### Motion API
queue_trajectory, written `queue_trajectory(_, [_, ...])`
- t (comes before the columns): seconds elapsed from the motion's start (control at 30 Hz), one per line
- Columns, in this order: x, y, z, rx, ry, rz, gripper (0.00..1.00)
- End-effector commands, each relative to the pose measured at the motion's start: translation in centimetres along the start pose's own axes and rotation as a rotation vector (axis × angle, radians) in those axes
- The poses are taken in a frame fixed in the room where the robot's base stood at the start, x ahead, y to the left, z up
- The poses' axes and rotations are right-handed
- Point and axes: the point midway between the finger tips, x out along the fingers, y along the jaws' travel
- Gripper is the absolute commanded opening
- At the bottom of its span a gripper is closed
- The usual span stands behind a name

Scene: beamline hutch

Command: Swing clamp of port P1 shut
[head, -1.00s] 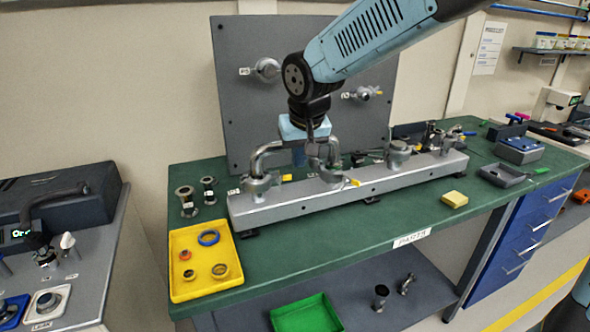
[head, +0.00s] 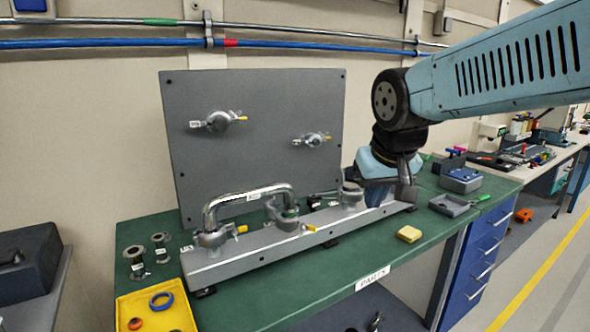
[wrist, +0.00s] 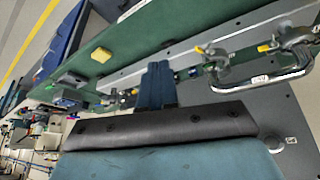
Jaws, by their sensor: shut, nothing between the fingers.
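A grey rail (head: 255,254) on the green bench carries several metal ports with clamps. The leftmost port clamp (head: 213,238) has a yellow tab and a small white label beside it that I cannot read surely. A second clamp (head: 287,221), also yellow-tabbed, is joined to it by a bent metal pipe (head: 250,195). A third port (head: 351,194) stands further right. I cannot tell which is P1. My gripper (head: 372,198) points down over the rail's right part, hiding the ports there. In the wrist view its blue fingers (wrist: 158,82) are together and empty, apart from the piped clamps.
A grey upright panel (head: 250,165) with two more clamped ports stands behind the rail. A yellow tray (head: 150,312) with rings is at left, with metal fittings (head: 137,262) behind it. A yellow block (head: 409,234) and a grey tray (head: 450,205) lie at right. The front bench strip is mostly clear.

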Motion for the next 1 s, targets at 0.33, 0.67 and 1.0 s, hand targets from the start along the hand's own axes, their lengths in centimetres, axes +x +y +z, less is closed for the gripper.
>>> queue_trajectory(0.33, [-2.4, 6.6, 8.1, 0.134, 0.032, 0.033, 0.00])
queue_trajectory(0.67, [-2.2, 6.5, 8.2, 0.129, 0.027, 0.023, 0.00])
queue_trajectory(1.0, [0.5, -1.7, 0.1, -0.025, -0.013, -0.040, 0.00])
